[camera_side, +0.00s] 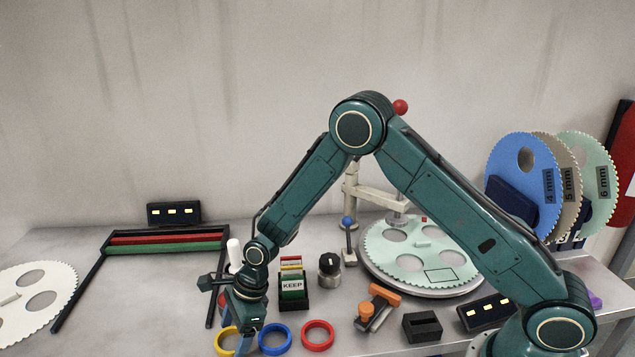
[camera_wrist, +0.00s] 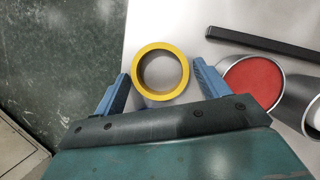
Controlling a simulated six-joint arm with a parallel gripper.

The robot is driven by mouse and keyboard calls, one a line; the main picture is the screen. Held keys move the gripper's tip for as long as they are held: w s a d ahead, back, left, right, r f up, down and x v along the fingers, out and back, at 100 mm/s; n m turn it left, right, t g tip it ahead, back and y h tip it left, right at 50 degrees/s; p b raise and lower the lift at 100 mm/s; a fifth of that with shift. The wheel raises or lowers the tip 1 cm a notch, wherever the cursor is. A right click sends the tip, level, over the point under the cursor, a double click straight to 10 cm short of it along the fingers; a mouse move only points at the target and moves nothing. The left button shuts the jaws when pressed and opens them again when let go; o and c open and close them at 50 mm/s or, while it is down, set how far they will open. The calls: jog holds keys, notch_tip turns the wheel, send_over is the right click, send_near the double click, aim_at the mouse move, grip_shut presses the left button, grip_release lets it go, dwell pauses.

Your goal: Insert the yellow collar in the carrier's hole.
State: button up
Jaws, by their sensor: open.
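The yellow collar (camera_wrist: 161,47) is an open ring lying flat on the grey table. In the side view it (camera_side: 218,343) is at the front left, partly hidden by my gripper (camera_side: 244,340). In the wrist view my gripper (camera_wrist: 160,75) is open, with its blue fingers on either side of the collar and small gaps showing. A pale green toothed disc (camera_side: 430,245) with several round holes lies on a round plate at the right. A white toothed disc (camera_side: 15,315) with holes lies at the far left. The task's carrier could be either disc; no label shows which.
A blue ring (camera_side: 262,343) and a red ring (camera_side: 305,330) lie right of the collar. A KEEP box (camera_side: 293,290), a black knob (camera_side: 329,270), an orange-handled tool (camera_side: 380,300) and a clamp stand (camera_side: 348,240) stand between the collar and the green disc.

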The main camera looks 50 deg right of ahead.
jog(key=shift+c, duration=0.2)
jog(key=c, duration=0.7)
notch_tip(320, 180, up, 20)
dwell(0.5)
dwell(0.5)
jog(key=shift+s+d+f+n+g+h, duration=0.65)
jog(key=shift+d+f+n+g, duration=0.55)
jog(key=shift+d+n, duration=2.85)
jog(key=shift+s+d+f+n+g+h, duration=0.7)
jog(key=shift+d+f+n, duration=0.75)
jog(key=shift+d+n, duration=2.55)
jog(key=shift+s+d+f+n+g+h, duration=0.6)
jog(key=shift+d+f+n+g, duration=0.65)
jog(key=shift+d+n, duration=2.8)
